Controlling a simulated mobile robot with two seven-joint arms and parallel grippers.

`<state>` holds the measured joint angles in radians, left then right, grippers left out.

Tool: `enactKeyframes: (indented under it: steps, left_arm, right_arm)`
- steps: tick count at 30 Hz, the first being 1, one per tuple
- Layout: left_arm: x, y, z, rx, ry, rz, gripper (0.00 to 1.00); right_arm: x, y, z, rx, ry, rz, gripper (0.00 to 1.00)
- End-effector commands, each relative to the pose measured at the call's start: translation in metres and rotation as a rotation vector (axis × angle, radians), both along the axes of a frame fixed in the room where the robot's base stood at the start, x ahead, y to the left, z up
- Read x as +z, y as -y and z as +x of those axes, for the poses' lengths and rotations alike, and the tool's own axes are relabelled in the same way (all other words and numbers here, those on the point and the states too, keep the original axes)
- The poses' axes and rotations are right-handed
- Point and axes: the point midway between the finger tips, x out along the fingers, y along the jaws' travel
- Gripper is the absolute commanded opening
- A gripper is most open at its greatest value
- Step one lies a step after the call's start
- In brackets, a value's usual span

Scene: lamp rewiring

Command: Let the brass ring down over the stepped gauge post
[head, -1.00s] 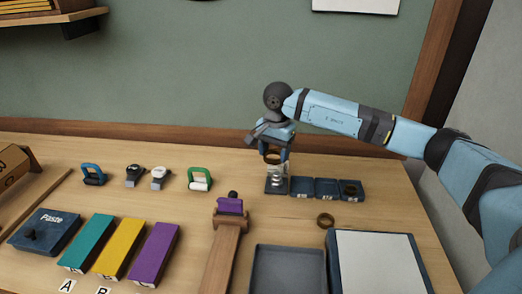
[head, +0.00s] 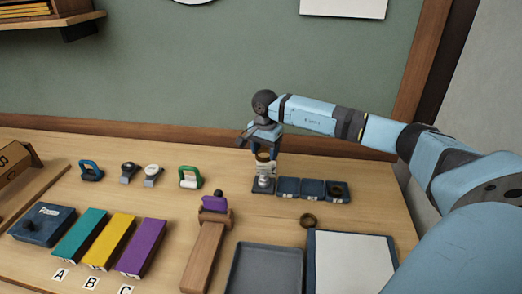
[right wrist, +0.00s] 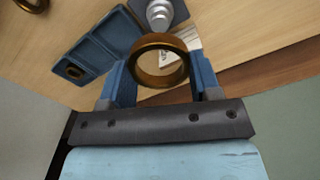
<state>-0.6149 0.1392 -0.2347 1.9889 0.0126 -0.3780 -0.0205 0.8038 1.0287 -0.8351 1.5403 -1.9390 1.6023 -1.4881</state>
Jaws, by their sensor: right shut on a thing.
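My right gripper (head: 264,154) is shut on a brass ring (right wrist: 160,61), with a blue finger on each side of it in the right wrist view. The stepped gauge post (head: 264,182) is pale metal and stands upright on a dark base. In the head view the ring is above the post. In the right wrist view the post (right wrist: 159,13) shows just past the ring's far rim, and only wood and a pale card show through the ring's hole. The ring is not around the post. My left gripper is not in view.
Blue trays (head: 300,187) adjoin the post's base on the right; the last holds a dark ring (head: 336,190). Another brass ring (head: 309,220) lies loose on the table. A grey tray (head: 265,270), a white-topped panel (head: 350,265) and a wooden-handled tool (head: 205,255) are nearer.

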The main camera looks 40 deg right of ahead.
Motion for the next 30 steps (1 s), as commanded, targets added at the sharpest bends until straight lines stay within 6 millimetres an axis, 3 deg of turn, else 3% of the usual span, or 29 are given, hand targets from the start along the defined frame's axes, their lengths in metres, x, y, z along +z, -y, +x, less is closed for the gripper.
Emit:
enactKeyframes:
  steps: [21,30]
  left_arm:
    - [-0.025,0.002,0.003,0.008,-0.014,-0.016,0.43]
    - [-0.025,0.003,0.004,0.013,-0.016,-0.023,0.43]
  right_arm:
    - [-0.058,0.000,0.000,0.000,0.000,0.000,0.34]
    - [-0.063,0.000,0.000,0.000,0.000,0.000,0.34]
